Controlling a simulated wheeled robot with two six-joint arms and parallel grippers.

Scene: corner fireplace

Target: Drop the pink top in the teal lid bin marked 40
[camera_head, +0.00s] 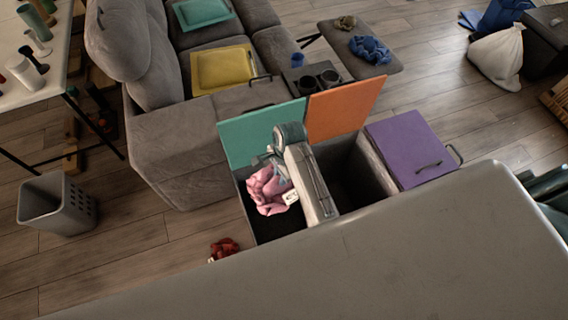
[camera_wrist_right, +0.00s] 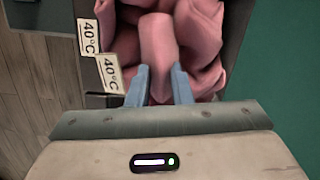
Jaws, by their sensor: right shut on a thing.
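The pink top (camera_head: 268,190) hangs bunched from my right gripper (camera_head: 275,166), over the open mouth of the bin with the raised teal lid (camera_head: 258,132). In the right wrist view the pink cloth (camera_wrist_right: 178,42) fills the space beyond my right gripper (camera_wrist_right: 159,90), and its two blue-grey fingers are shut on a fold of it. Two tags reading 40°C (camera_wrist_right: 110,72) show at the left of the cloth. The teal lid also shows in the right wrist view (camera_wrist_right: 275,70). My left gripper is not in view.
Beside it, a bin has an open orange lid (camera_head: 343,106), and another has a shut purple lid (camera_head: 408,147). A grey basket (camera_head: 58,203) stands on the floor at left. A red cloth (camera_head: 223,248) lies on the floor by the bins. A blue cloth (camera_head: 370,50) lies on a stool.

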